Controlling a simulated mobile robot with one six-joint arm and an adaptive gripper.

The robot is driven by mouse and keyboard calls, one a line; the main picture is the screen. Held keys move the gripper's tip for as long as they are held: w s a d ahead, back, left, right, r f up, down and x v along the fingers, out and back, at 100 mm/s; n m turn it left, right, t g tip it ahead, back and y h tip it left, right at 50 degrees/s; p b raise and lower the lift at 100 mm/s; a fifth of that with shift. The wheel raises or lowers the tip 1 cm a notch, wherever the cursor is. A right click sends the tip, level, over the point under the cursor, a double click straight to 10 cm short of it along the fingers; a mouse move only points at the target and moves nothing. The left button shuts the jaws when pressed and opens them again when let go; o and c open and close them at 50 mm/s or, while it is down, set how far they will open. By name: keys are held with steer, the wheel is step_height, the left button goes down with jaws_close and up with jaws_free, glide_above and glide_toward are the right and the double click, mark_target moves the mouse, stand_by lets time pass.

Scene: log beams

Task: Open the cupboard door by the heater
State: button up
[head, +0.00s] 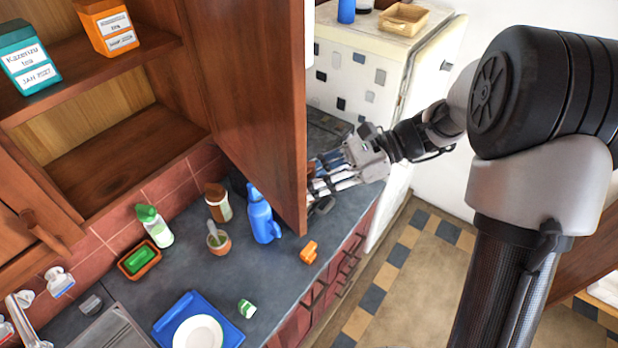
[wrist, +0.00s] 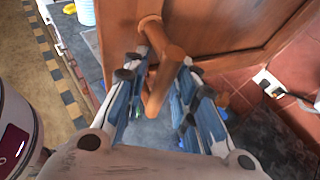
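The brown wooden cupboard door (head: 258,100) stands swung well out from its cupboard, with the shelves inside in plain view. Its outer face also shows in the wrist view (wrist: 225,25). My gripper (head: 318,178) is at the outer side of the door, near its lower free edge. In the wrist view, the wooden door handle (wrist: 163,62) lies between the fingers of my gripper (wrist: 157,85). The fingers are spread, with gaps beside the handle. In the head view the door hides the handle and part of the fingertips.
A blue jug (head: 262,215) and an orange object (head: 308,252) stand on the counter below the door. A white tiled unit (head: 360,75) stands behind my gripper. Another cupboard door (head: 35,215) is at left. The checkered-edge floor (head: 420,270) is clear.

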steer(key=shift+r, duration=0.1)
steer(key=v, duration=1.2)
